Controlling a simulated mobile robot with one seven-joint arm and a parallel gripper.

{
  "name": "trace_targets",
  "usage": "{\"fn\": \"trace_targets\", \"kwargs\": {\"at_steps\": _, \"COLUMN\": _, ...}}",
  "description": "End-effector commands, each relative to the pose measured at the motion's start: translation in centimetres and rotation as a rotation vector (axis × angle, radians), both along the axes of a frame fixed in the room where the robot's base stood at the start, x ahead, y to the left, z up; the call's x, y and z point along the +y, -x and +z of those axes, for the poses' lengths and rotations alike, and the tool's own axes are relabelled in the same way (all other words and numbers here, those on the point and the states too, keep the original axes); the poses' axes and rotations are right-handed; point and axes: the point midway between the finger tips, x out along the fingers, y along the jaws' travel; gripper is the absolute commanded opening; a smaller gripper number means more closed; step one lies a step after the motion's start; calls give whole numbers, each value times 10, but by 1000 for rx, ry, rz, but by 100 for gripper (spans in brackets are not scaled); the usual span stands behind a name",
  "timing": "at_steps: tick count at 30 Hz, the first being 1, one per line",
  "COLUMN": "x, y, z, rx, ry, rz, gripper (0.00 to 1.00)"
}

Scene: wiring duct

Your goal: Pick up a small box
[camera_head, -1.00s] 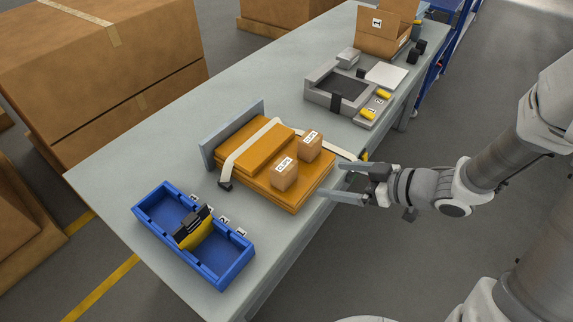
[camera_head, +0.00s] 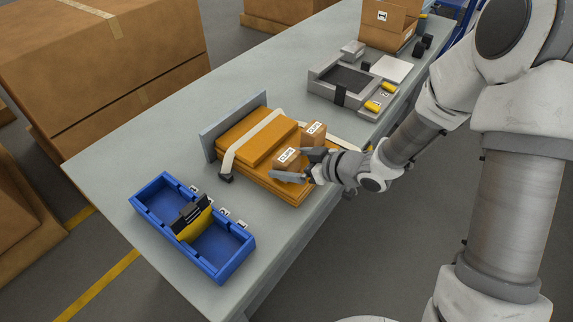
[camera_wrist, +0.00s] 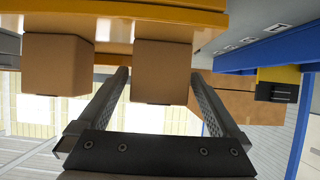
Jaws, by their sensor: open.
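Two small brown boxes with white labels sit on the orange platform (camera_head: 247,146), side by side near its right edge. The nearer small box (camera_head: 285,159) is partly hidden by my gripper (camera_head: 289,166). The farther small box (camera_head: 315,131) stands just behind it. In the wrist view, which looks upside down, the nearer small box (camera_wrist: 162,70) appears between the two open fingers of my gripper (camera_wrist: 161,76). The farther small box (camera_wrist: 55,65) is outside the left finger. I cannot tell whether either finger touches the box.
A white strap (camera_head: 255,141) crosses the platform, with a grey plate (camera_head: 234,127) behind it. A blue bin (camera_head: 226,250) with a black and yellow item (camera_head: 192,218) stands nearby.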

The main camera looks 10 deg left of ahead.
Motion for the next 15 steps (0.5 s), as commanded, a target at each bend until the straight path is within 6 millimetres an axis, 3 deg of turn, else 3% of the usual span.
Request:
{"fn": "trace_targets", "kwargs": {"at_steps": 3, "x": 9, "y": -3, "z": -6, "rx": 0, "ry": 1, "rz": 0, "gripper": 100}}
{"fn": "trace_targets", "kwargs": {"at_steps": 11, "x": 10, "y": -4, "z": -7, "rx": 0, "ry": 1, "rz": -1, "gripper": 100}}
{"fn": "trace_targets", "kwargs": {"at_steps": 15, "x": 10, "y": -4, "z": -6, "rx": 0, "ry": 1, "rz": -1, "gripper": 75}}
